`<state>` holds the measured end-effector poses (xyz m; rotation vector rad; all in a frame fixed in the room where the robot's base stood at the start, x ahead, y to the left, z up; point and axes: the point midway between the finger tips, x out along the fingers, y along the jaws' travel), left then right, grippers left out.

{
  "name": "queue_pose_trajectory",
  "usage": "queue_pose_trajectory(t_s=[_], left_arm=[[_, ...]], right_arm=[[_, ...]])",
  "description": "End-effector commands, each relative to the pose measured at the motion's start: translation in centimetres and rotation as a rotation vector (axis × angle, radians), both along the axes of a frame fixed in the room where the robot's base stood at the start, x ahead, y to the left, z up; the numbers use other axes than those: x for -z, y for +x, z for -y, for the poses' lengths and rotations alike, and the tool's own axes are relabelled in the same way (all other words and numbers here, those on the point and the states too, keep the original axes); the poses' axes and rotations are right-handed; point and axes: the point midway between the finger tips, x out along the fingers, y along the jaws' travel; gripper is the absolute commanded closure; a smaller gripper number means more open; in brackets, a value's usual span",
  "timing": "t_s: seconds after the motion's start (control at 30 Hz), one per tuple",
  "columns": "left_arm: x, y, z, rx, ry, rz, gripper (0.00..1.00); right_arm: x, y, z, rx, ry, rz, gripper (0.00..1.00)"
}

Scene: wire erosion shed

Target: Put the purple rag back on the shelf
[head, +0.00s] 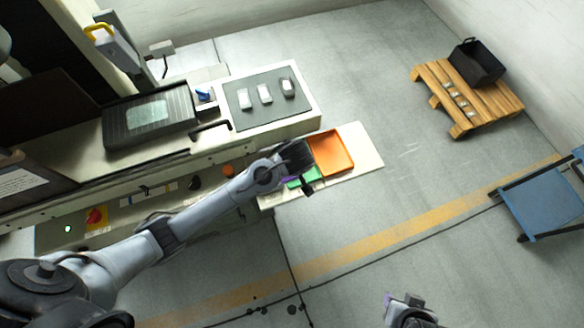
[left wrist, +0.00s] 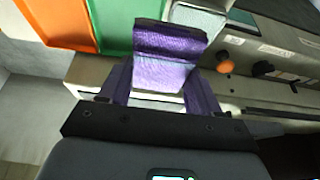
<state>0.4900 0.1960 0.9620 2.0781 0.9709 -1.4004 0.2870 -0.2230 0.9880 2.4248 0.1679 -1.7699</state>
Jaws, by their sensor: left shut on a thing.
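The purple rag (left wrist: 166,50) is folded and sits between the fingers of my left gripper (left wrist: 160,88) in the left wrist view. The gripper is shut on it. In the head view my left gripper (head: 300,180) is over the front part of the cream shelf (head: 368,147), and the arm hides most of the rag. In the left wrist view the rag is in front of the shelf's pale edge (left wrist: 88,70), beside a green item. I cannot tell whether it touches the shelf. My right gripper (head: 408,308) is at the bottom edge of the head view, its jaws unclear.
An orange tray (head: 333,151) and a green item (head: 304,178) lie on the shelf. The machine's front panel with an orange knob (left wrist: 225,66) is close by. A pallet (head: 460,98) with a black crate and a blue cart (head: 545,208) stand far right. The floor between is clear.

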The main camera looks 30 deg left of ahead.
Motion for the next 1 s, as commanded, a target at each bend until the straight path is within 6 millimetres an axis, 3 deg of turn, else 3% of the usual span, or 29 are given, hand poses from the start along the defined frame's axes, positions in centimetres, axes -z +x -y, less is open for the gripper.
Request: queue_pose_trajectory(t_s=[0.03, 0.1, 0.37, 0.8, 1.0], left_arm=[[1.1, 0.3, -0.2, 0.004, -0.001, 0.003, 0.66], [1.4, 0.7, -0.3, 0.009, -0.003, 0.004, 0.66], [2.2, 1.6, -1.9, 0.01, -0.007, 0.008, 0.66], [7.1, 2.8, -10.0, 0.01, -0.007, 0.008, 0.66], [8.2, 3.2, -11.8, 0.011, -0.008, 0.01, 0.66]], right_arm=[[1.4, 0.0, 0.0, 0.001, 0.001, 0.001, 0.57], [2.0, 0.0, -0.1, 0.002, 0.004, 0.0, 0.57], [2.7, 0.0, -0.4, 0.006, 0.014, 0.001, 0.57], [2.6, 0.1, -0.3, 0.005, 0.011, 0.004, 0.57], [2.7, 0.1, -0.1, -0.001, 0.003, 0.004, 0.57]])
